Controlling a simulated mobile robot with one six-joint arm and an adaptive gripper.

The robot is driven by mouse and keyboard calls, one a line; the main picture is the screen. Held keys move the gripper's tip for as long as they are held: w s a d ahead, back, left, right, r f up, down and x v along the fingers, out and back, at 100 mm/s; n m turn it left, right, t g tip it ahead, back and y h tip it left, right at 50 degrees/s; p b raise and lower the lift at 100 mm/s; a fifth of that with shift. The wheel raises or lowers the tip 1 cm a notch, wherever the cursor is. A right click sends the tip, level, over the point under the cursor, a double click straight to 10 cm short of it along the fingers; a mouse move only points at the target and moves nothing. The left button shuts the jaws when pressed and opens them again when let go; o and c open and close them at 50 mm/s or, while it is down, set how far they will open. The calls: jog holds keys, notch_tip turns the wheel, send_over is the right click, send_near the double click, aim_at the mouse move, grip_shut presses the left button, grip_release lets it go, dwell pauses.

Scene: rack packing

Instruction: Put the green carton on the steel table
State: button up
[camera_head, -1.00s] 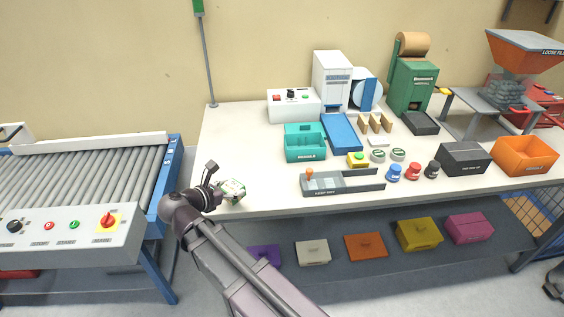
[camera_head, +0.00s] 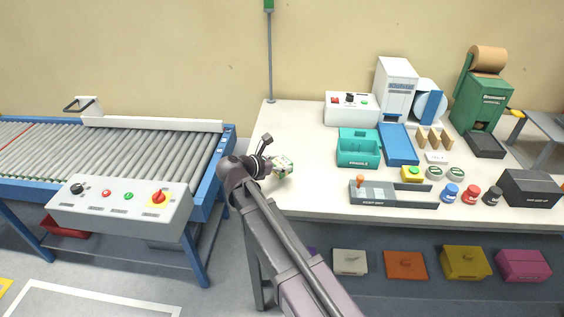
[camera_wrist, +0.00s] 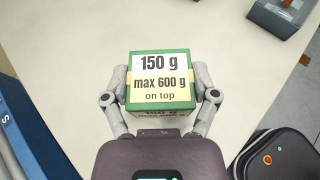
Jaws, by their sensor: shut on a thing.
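The green carton (camera_wrist: 160,104) is gripped between the two fingers of my gripper (camera_wrist: 160,98) in the wrist view. Its upper label reads "150 g, max 600 g on top". In the head view the carton (camera_head: 283,166) is at the end of my arm, over the left end of the pale table. Whether it touches the tabletop is not clear. The steel table named in the task cannot be picked out for certain; a grey metal-looking table (camera_head: 545,130) shows partly at the far right.
A roller conveyor (camera_head: 110,150) with a control box (camera_head: 120,208) stands left of the pale table (camera_head: 300,125). A teal bin (camera_head: 358,150), a grey tray (camera_head: 395,193), jars and machines fill the table's middle and right. Coloured boxes (camera_head: 405,265) sit on a lower shelf.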

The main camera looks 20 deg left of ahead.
aim_at(281, 160)
jog(key=w, duration=0.1)
jog(key=w+a, duration=0.1)
jog(key=w, duration=0.2)
jog(key=shift+w+a+f, duration=0.2)
jog(key=shift+w+a, duration=0.1)
jog(key=shift+w, duration=0.05)
jog(key=shift+w+a, duration=0.2)
jog(key=shift+w, duration=0.35)
jog(key=shift+w+f+b, duration=0.1)
jog(key=shift+f+b, duration=0.35)
jog(key=shift+b, duration=0.15)
jog(key=shift+f+b, duration=1.4)
jog(key=shift+f, duration=0.15)
jog(key=o, duration=1.1)
jog(key=shift+r, duration=0.25)
